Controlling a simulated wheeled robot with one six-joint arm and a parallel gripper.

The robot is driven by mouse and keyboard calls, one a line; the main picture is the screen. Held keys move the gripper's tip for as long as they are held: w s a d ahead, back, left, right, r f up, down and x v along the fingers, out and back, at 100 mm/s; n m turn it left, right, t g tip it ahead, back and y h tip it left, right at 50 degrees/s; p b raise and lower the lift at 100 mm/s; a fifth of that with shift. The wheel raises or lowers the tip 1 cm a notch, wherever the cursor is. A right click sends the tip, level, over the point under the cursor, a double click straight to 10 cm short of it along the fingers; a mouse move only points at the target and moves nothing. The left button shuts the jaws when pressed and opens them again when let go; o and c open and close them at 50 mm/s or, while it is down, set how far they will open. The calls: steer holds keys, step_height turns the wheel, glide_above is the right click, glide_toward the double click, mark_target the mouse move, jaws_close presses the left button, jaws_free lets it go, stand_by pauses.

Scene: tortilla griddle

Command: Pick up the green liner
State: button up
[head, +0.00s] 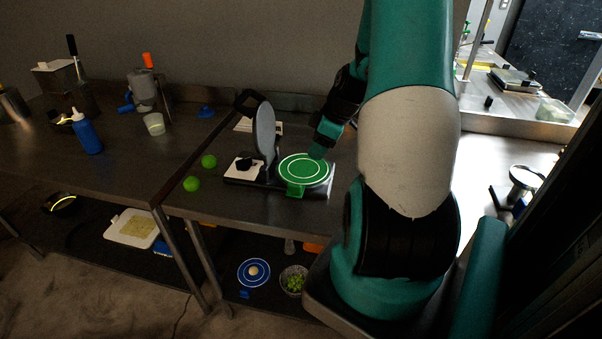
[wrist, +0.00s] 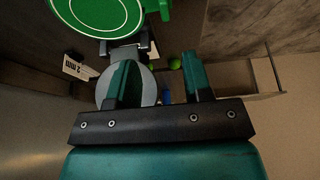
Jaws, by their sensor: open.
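The green liner (head: 303,170) is a round sheet with white rings and a small tab at its front edge. It lies flat on the base of an open press, whose round grey lid (head: 265,134) stands upright to its left. My gripper (head: 319,152) is just above the liner's back right edge in the head view; its fingertips are partly hidden. In the wrist view my gripper (wrist: 161,72) is open and empty between its two teal fingers. The liner (wrist: 97,14) shows at the top there, cut off by the frame, with its tab to the right.
Two green balls (head: 209,161) lie on the dark counter (head: 235,205) left of the press. A blue bottle (head: 87,134) and a grey jug-like item (head: 143,88) stand farther left. A blue ringed disc (head: 254,271) and a bowl (head: 293,279) are on the shelf below.

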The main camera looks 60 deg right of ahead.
steer(key=p, duration=0.3)
glide_toward(295, 184)
steer(key=x, duration=0.5)
steer(key=shift+d+f, duration=0.1)
steer(key=shift+d, duration=0.1)
steer(key=x, duration=0.1)
steer(key=p+x, duration=0.2)
steer(key=x, duration=0.1)
steer(key=shift+a, duration=0.35)
steer(key=shift+w+f+p, duration=0.25)
steer(key=shift+f+p, duration=0.05)
steer(key=shift+f, duration=0.3)
steer(key=shift+c, duration=0.4)
jaws_close()
